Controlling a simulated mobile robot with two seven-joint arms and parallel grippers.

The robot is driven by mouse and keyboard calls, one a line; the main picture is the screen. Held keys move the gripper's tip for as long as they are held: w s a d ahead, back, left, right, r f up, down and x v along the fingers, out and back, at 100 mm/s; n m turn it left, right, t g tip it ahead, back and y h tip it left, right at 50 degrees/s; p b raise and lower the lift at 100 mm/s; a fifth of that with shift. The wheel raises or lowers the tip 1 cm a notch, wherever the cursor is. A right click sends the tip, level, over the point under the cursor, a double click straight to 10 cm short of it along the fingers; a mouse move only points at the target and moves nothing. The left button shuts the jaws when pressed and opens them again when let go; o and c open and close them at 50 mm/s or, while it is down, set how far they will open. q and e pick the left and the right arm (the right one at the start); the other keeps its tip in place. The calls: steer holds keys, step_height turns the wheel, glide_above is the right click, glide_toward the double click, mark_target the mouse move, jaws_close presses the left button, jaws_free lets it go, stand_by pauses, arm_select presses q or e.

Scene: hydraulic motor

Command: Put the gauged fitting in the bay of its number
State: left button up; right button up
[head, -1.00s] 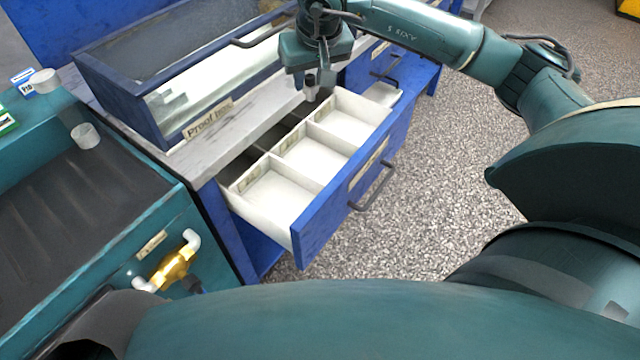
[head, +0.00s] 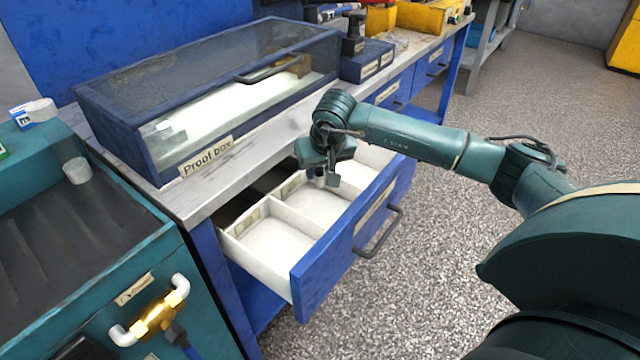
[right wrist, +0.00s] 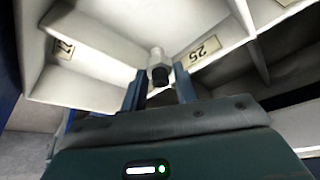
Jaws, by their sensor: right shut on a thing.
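My right gripper (head: 326,180) hangs over the open drawer (head: 345,240), above or near its middle bay (head: 318,203). In the right wrist view the gripper (right wrist: 160,88) is shut on a small fitting (right wrist: 157,62), a grey metal cylinder with a dark lower part. The fitting also shows in the head view (head: 320,177), small and partly hidden by the fingers. Behind it in the right wrist view, a bay wall bears a label reading 25 (right wrist: 197,53). Another bay's label (right wrist: 63,48) at the left is hard to read. My left gripper is out of view.
The glass-topped proof box (head: 210,95) stands on the bench just behind the drawer. White dividers (head: 290,215) separate the bays. A teal test bench (head: 90,240) with a brass fitting (head: 158,315) stands at the left. The speckled floor at the right is clear.

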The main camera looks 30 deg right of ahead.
mark_target(321, 178)
step_height(321, 178, down, 4)
steer(key=shift+r+b, duration=0.25)
steer(key=shift+b, duration=0.1)
steer(key=shift+f, duration=0.2)
steer(key=shift+f, duration=0.2)
steer(key=o, duration=0.7)
steer(key=shift+o, duration=0.2)
steer(key=shift+r, duration=0.1)
